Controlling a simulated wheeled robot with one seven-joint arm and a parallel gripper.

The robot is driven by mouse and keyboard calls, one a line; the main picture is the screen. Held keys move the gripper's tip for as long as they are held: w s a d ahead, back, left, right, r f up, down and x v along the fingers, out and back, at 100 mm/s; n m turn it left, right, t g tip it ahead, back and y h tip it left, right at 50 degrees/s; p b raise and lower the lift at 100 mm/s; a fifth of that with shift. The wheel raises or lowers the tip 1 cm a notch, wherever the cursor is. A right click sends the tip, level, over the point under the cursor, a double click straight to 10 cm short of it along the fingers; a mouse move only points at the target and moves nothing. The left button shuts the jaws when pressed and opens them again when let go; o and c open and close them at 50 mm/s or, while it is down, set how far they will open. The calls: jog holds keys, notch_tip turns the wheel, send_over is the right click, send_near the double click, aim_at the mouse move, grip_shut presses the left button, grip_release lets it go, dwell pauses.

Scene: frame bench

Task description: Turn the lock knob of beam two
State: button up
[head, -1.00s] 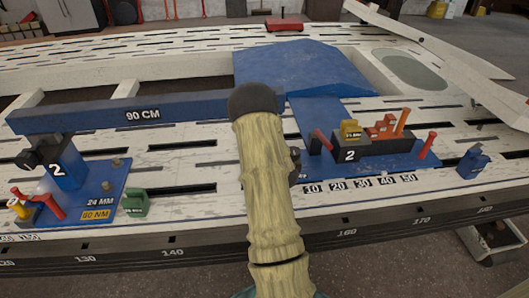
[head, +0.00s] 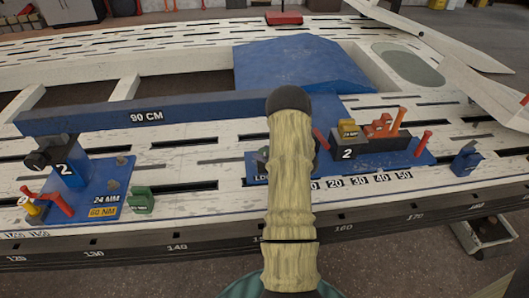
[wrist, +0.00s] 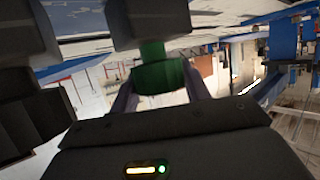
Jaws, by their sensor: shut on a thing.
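The blue beam marked 90 CM (head: 146,117) runs from a blue post marked 2 (head: 70,170) with a black knob-like part (head: 38,158) at the left towards a blue plate (head: 400,160) at the right. That plate carries a black block marked 2 (head: 348,154). In the head view my pale arm covers my gripper and the left part of this plate. In the wrist view my gripper (wrist: 158,78) has its two fingers on either side of a green cylindrical piece (wrist: 156,72) and is shut on it. I cannot tell whether this is beam two's lock knob.
Red levers (head: 422,143) and a yellow piece (head: 347,128) stand up around the right block. A small blue piece (head: 466,158) is further right. A green piece (head: 142,201) sits beside the left plate (head: 85,195). White slotted bench (head: 200,205) shows between the plates.

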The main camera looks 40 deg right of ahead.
jog(key=o, duration=1)
jog(key=p+v, duration=0.4)
jog(key=v, duration=1.3)
jog(key=shift+s+p, duration=0.15)
jog(key=shift+p, duration=0.25)
jog(key=shift+r, duration=0.1)
